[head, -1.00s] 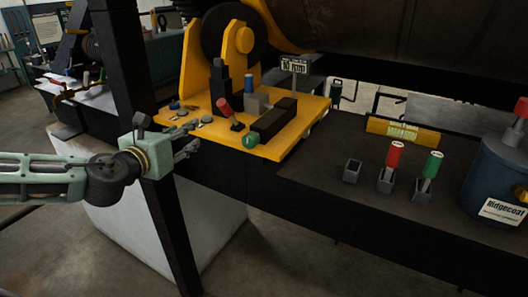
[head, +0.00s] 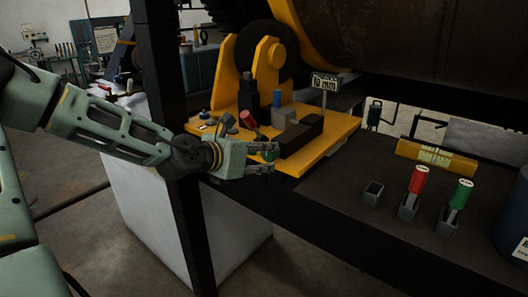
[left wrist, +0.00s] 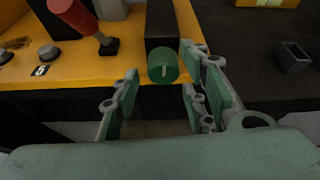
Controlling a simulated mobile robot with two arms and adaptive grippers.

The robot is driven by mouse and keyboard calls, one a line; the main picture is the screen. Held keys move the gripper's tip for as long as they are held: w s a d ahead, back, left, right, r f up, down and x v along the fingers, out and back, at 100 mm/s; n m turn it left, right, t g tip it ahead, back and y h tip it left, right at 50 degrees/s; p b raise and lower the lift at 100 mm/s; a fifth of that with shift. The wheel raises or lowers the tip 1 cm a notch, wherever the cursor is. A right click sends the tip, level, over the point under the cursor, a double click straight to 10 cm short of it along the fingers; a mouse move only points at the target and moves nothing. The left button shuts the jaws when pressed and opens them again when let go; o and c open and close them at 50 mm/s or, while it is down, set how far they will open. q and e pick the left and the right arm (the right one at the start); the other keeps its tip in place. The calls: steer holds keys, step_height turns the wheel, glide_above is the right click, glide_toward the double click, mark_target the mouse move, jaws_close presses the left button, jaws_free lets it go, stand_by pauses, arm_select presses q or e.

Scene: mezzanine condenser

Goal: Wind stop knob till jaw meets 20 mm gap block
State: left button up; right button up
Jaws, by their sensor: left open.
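The green stop knob (head: 270,152) sits on the near end of a dark block (head: 300,134) on the yellow fixture plate. In the left wrist view the knob (left wrist: 163,66) shows a pale mark on its face. My left gripper (head: 271,161) is open, its fingers spread to either side of the knob in that view; I cannot tell whether they touch it. A grey block (head: 284,117) and a blue-topped piece (head: 277,98) stand behind the dark block. A sign (head: 325,82) seems to read 10 mm. I cannot tell which piece is the 20 mm gap block. My right gripper is not in view.
A red-handled lever (head: 248,119) stands left of the dark block. A red-handled piece (head: 417,181) and a green-handled piece (head: 461,193) stand in holders beside an empty holder (head: 373,192) on the dark bench. A black post (head: 170,110) rises near my left arm.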

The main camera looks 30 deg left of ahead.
arm_select(q)
steer(key=shift+x, duration=0.9)
steer(key=shift+w+a+f, duration=0.1)
steer(key=shift+w+a, duration=0.05)
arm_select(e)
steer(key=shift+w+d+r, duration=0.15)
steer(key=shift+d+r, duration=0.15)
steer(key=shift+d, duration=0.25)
arm_select(q)
steer(key=c, duration=1)
steer(key=shift+f+n+b, duration=0.15)
steer(key=shift+n+b, duration=0.15)
steer(key=shift+b, duration=0.3)
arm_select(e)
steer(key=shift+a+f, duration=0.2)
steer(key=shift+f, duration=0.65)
